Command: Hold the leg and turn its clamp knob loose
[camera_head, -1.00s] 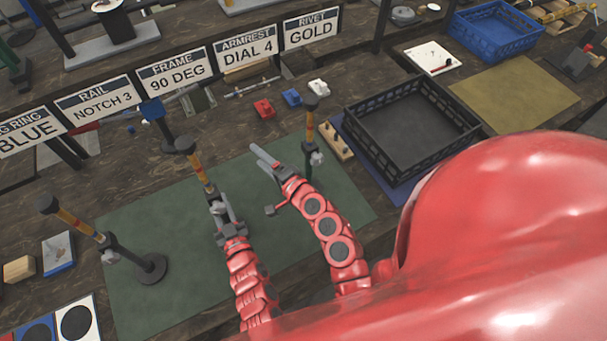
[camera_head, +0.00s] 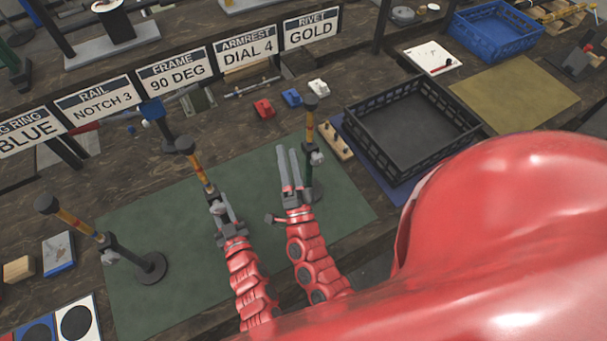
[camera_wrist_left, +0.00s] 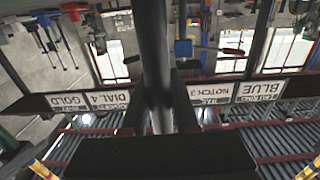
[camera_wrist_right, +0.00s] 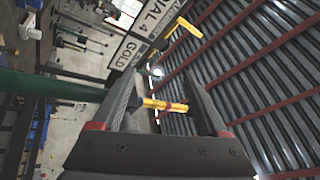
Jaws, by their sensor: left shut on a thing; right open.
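The middle leg (camera_head: 199,172) has a dark top and a yellow scale with a red band. My left gripper (camera_head: 216,207) is shut on its lower pole, which also shows between the fingers in the left wrist view (camera_wrist_left: 155,60). My right gripper (camera_head: 286,151) is open and empty, right of the middle leg and close beside the right leg (camera_head: 310,130). The right leg has a pale clamp knob (camera_head: 316,158). The left leg (camera_head: 73,223) has its own knob (camera_head: 110,257). The middle leg's knob is hidden or cannot be made out.
The legs stand on a green mat (camera_head: 190,280). A black crate (camera_head: 375,150) is at the right, with a wooden peg block (camera_head: 335,141) beside it. Label signs (camera_head: 175,75) line the back. Red, blue and white small blocks (camera_head: 291,97) lie behind the mat.

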